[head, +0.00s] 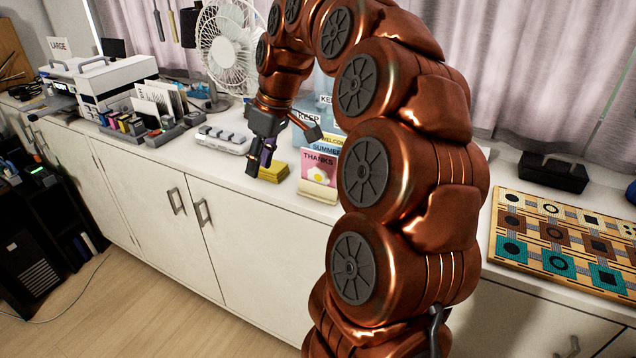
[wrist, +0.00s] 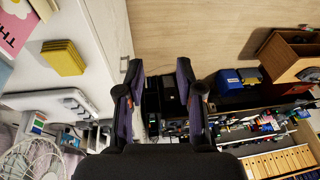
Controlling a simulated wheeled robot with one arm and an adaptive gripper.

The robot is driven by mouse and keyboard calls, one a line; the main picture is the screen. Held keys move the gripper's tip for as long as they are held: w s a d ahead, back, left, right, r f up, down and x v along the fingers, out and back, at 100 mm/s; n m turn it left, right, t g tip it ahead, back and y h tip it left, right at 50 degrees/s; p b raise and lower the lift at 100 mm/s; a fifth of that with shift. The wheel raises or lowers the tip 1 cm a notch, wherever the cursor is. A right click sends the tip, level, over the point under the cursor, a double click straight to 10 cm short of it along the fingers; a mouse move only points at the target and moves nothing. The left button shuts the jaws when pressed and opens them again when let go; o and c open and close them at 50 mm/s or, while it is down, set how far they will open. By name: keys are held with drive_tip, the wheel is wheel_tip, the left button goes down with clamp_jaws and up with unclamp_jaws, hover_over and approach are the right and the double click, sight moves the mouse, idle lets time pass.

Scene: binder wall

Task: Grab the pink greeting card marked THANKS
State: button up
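The pink greeting card marked THANKS (head: 318,169) stands at the front of a card rack on the white counter in the head view. It has a yellow and white picture under the word. In the wrist view the card (wrist: 16,22) is cut off at the top left corner. My gripper (head: 256,168) is left of the card and apart from it in the head view, above the counter's front part. In the wrist view my gripper (wrist: 160,75) has its two fingers apart, with nothing between them.
Yellow pads (head: 273,171) lie on the counter just left of the card, also in the wrist view (wrist: 64,58). SUMMER (head: 325,148) and WELCOME cards stand behind the pink one. My arm hides the counter right of the rack.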

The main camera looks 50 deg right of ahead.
drive_tip(key=w+d+f+b, duration=0.1)
drive_tip(key=w+d, duration=0.1)
drive_tip(key=d, duration=0.7)
drive_tip(key=t+h+b, duration=0.1)
drive_tip(key=t+b, duration=0.1)
approach(316, 161)
drive_tip(key=shift+w+a+f+m, duration=0.1)
drive_tip(key=shift+w+f+m, duration=0.2)
drive_tip(key=shift+w+f, duration=0.55)
drive_tip(key=shift+s+f, duration=0.15)
drive_tip(key=shift+f, duration=0.1)
drive_tip(key=p+x, duration=0.2)
drive_tip(key=x, duration=0.5)
drive_tip(key=shift+f+p, duration=0.2)
drive_tip(key=shift+p, duration=0.2)
drive_tip(key=shift+f+b, duration=0.25)
drive_tip(key=shift+b, duration=0.2)
clamp_jaws()
